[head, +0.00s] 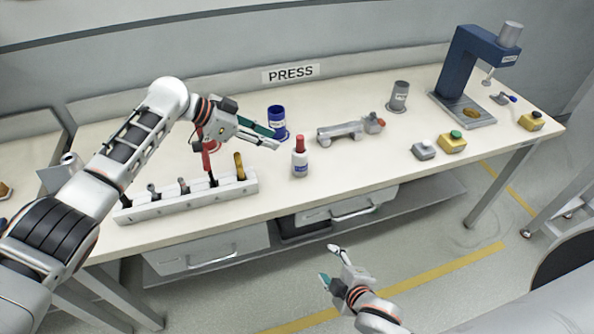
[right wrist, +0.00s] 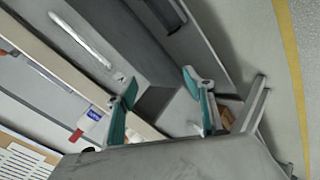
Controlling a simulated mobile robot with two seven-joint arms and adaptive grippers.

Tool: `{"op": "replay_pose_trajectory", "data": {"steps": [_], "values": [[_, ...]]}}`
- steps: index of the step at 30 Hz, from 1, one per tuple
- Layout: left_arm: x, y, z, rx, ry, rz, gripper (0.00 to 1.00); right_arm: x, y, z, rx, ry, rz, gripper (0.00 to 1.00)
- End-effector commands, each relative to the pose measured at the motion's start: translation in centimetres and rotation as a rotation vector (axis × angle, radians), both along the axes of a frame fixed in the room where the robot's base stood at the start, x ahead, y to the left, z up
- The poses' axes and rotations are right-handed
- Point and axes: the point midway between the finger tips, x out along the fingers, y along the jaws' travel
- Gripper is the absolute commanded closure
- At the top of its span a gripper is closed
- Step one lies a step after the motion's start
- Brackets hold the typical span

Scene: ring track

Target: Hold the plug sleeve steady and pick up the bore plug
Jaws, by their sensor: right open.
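Neither the plug sleeve nor the bore plug is labelled clearly enough to name surely. In the head view a white rack (head: 152,208) on the left of the bench holds several upright tools, including a red-handled one (head: 207,158) and a yellow-brown one (head: 240,167).
A grey cup (head: 398,93), button boxes (head: 452,146) and a blue press (head: 467,65) stand to the right. Drawers (head: 350,206) hang below the bench, beside my right gripper.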

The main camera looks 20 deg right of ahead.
Motion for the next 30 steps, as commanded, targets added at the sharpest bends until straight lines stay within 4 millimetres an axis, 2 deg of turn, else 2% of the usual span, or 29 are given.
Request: {"op": "replay_pose_trajectory", "data": {"steps": [1, 8, 15, 18, 24, 30], "values": [[0.0, 0.0, 0.0, 0.000, 0.000, 0.000, 0.72, 1.3, 0.0, 0.6, -0.117, -0.011, 0.056, 0.47], [0.0, 0.0, 0.0, 0.000, 0.000, 0.001, 0.72, 5.9, -1.0, 4.0, -0.721, -0.003, 0.304, 0.47], [0.0, 0.0, 0.0, 0.000, 0.000, 0.001, 0.72, 10.2, -2.8, 10.0, -1.340, 0.099, 0.499, 0.47], [0.0, 0.0, 0.0, 0.000, 0.000, 0.001, 0.72, 12.5, -2.7, 13.0, -1.564, 0.144, 0.577, 0.47], [0.0, 0.0, 0.0, 0.000, 0.000, 0.001, 0.72, 17.9, 0.8, 14.9, -1.703, 0.068, 0.733, 0.47], [0.0, 0.0, 0.0, 0.000, 0.000, 0.001, 0.72, 20.2, 2.4, 15.6, -1.762, 0.029, 0.806, 0.47]]}}
